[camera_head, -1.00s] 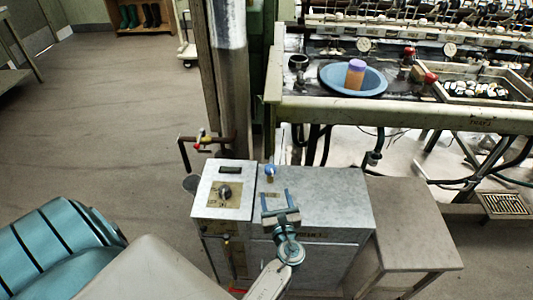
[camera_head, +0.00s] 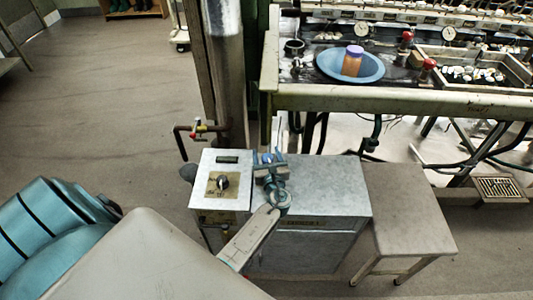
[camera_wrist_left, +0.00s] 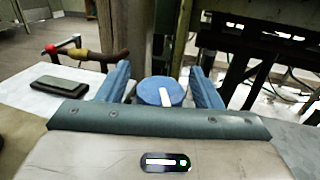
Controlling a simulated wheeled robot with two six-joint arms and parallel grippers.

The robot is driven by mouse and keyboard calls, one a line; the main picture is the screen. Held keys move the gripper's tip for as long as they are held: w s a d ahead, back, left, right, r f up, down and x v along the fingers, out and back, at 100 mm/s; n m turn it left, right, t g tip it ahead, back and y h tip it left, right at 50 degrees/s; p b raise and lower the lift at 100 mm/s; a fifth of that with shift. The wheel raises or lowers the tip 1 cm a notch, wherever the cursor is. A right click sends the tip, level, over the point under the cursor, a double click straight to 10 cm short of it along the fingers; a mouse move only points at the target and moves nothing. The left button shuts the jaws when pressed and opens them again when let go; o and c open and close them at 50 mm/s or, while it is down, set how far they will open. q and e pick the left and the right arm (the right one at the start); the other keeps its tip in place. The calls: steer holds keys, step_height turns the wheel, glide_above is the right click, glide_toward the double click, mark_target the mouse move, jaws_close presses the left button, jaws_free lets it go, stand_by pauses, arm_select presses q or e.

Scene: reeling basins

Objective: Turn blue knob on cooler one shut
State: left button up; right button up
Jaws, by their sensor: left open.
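The blue knob (camera_wrist_left: 160,92) is round with a white bar on its face, and it shows between my fingers in the left wrist view. In the head view the knob (camera_head: 267,157) is small and partly hidden by my gripper at the back of the grey metal cooler (camera_head: 330,190). My left gripper (camera_head: 269,160) is open over the cooler top, with one blue finger on each side of the knob. In the wrist view, gaps show between the knob and both fingers (camera_wrist_left: 162,85). My right gripper is not in view.
A grey stool (camera_head: 405,205) is on the right. A bench holds a blue basin (camera_head: 370,73) with an orange jar.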

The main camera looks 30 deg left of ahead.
arm_select(q)
steer(key=shift+w+a, duration=0.1)
steer(key=c, duration=1)
steer(key=shift+m+t+h, duration=0.7)
steer(key=shift+h, duration=0.2)
steer(key=shift+m+t+h, duration=0.3)
steer(key=shift+m+h, duration=0.1)
steer(key=shift+h, duration=0.1)
steer(key=shift+w+d+m+t+h+b, duration=0.1)
steer(key=shift+m+t+h+b, duration=0.1)
steer(key=shift+m+t+h, duration=0.3)
steer(key=shift+w+d+m+t+h+b, duration=0.1)
steer(key=shift+m+t+h+b, duration=0.15)
steer(key=shift+h, duration=0.35)
steer(key=shift+d+m+h, duration=0.1)
steer(key=shift+m+h, duration=0.35)
steer(key=shift+h, duration=0.15)
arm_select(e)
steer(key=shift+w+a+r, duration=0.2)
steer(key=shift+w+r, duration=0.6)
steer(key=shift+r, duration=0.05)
